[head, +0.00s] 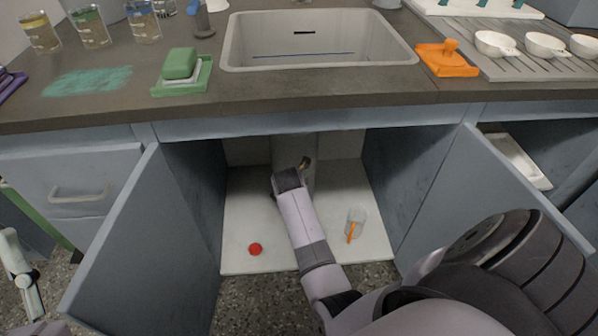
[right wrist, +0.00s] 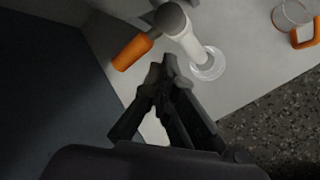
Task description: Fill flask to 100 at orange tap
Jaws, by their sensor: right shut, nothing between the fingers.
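The orange tap handle (right wrist: 133,52) angles off a grey tap head (right wrist: 171,18) in the right wrist view. A whitish column (right wrist: 190,42) with a clear round foot (right wrist: 208,66) runs from the tap head to the cupboard floor; I cannot tell whether it is water or a vessel. My right gripper (right wrist: 168,72) is shut and empty, its tips close beside the handle. A clear flask-like vessel (head: 358,218) with an orange handle stands on the cupboard floor, right of my arm; it also shows in the right wrist view (right wrist: 290,14). Its level is unreadable. My left gripper is out of view.
The cupboard's open doors (head: 125,240) (head: 440,190) flank my arm. A red round object (head: 255,249) lies on the cupboard floor (head: 245,215).

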